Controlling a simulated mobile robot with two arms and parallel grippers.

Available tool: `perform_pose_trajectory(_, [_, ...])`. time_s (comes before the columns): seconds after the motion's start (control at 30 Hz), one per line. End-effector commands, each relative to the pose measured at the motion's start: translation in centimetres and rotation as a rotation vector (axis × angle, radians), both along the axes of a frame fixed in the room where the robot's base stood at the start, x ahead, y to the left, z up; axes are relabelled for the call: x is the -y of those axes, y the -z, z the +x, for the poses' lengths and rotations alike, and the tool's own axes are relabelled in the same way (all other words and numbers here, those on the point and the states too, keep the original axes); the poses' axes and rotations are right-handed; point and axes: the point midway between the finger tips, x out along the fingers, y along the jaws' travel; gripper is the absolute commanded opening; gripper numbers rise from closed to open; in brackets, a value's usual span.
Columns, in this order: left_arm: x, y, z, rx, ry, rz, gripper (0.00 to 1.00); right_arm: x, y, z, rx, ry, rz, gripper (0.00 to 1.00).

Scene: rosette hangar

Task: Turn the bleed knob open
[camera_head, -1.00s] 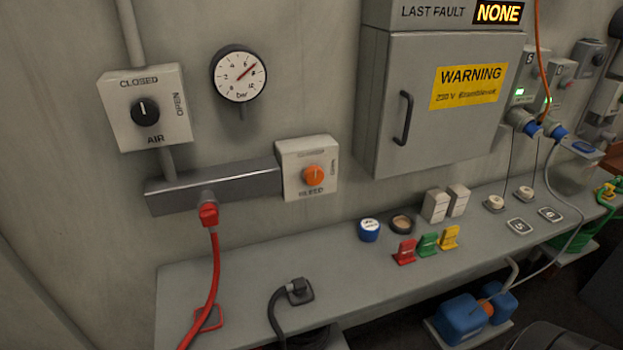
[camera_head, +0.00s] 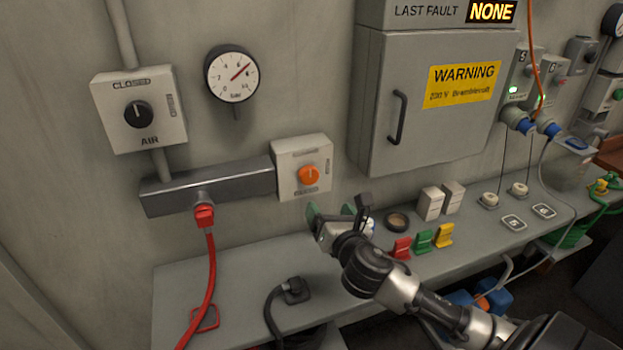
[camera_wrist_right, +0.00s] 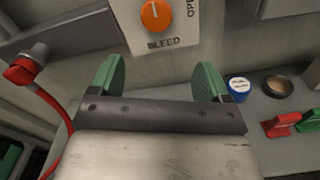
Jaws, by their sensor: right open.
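The orange bleed knob (camera_head: 308,175) sits on a pale square plate (camera_head: 290,188) on the wall, at the right end of a grey metal manifold. Its pointer looks roughly upright. The knob also shows at the top of the right wrist view (camera_wrist_right: 156,15), above the word BLEED. My right gripper (camera_head: 338,210) is open and empty, below and a little right of the plate in the head view. In the wrist view its two green-padded fingers (camera_wrist_right: 155,80) stand wide apart, below the knob and not touching it. My left gripper is not in view.
A red hose (camera_head: 208,270) hangs from the manifold (camera_head: 160,200) left of the plate. The air knob (camera_head: 138,114) and a pressure gauge (camera_head: 232,76) are above. Red, green and yellow clips (camera_head: 424,241) and a dark round tin (camera_head: 397,221) stand on the shelf.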

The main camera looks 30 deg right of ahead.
Motion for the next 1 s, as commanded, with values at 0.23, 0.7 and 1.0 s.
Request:
perform_pose_trajectory(0.23, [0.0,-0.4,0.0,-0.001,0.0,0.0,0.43,0.6,-1.3,1.9,0.014,-0.023,-0.133,0.78])
perform_pose_trajectory(0.7, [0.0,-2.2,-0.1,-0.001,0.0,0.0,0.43,2.5,-1.2,9.8,0.013,-0.021,-0.126,0.78])
perform_pose_trajectory(1.0, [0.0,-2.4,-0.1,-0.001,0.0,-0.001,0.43,2.8,-1.0,11.2,0.011,-0.024,-0.126,0.78])
